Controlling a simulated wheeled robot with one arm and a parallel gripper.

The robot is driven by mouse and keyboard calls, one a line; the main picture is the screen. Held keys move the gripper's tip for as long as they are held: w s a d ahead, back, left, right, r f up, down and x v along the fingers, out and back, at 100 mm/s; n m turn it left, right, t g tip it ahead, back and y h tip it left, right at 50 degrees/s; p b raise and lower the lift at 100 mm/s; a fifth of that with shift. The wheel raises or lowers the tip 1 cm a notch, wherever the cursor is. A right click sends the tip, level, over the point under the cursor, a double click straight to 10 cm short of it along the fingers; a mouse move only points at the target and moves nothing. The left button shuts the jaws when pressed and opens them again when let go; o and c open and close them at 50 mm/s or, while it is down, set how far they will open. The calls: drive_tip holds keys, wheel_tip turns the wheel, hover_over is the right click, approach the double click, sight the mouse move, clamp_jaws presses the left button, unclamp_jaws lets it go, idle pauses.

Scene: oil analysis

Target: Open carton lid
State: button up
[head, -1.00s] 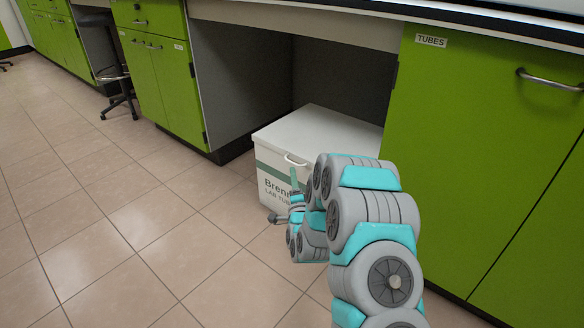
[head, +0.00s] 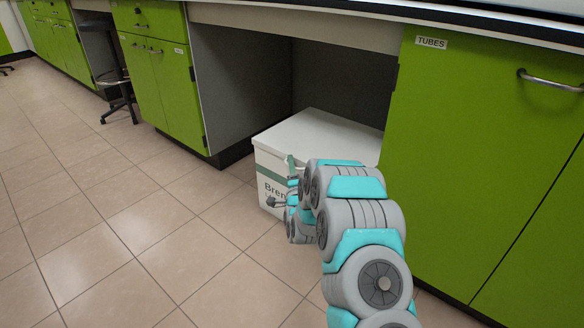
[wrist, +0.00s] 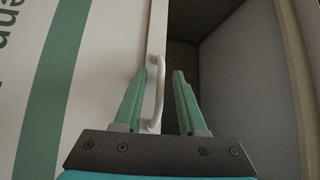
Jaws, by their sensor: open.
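The white carton (head: 268,180) with a green band stands on the floor in the recess under the bench. Its flat white lid (head: 325,135) is shut. In the wrist view the carton's lettered front (wrist: 100,60) fills the left side, and a white handle (wrist: 158,75) is fixed at the lid. My gripper (wrist: 165,75) is open, with its green fingers on either side of the handle. The handle shows between the fingers, close to the left finger; I cannot tell whether they touch.
Green cabinets flank the recess, with a door marked TUBES (head: 430,42) on the right. The benchtop (head: 330,12) overhangs the recess. A stool (head: 120,100) stands at the far left. The tiled floor (head: 130,220) in front is clear.

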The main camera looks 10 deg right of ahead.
clamp_jaws()
idle(1.4)
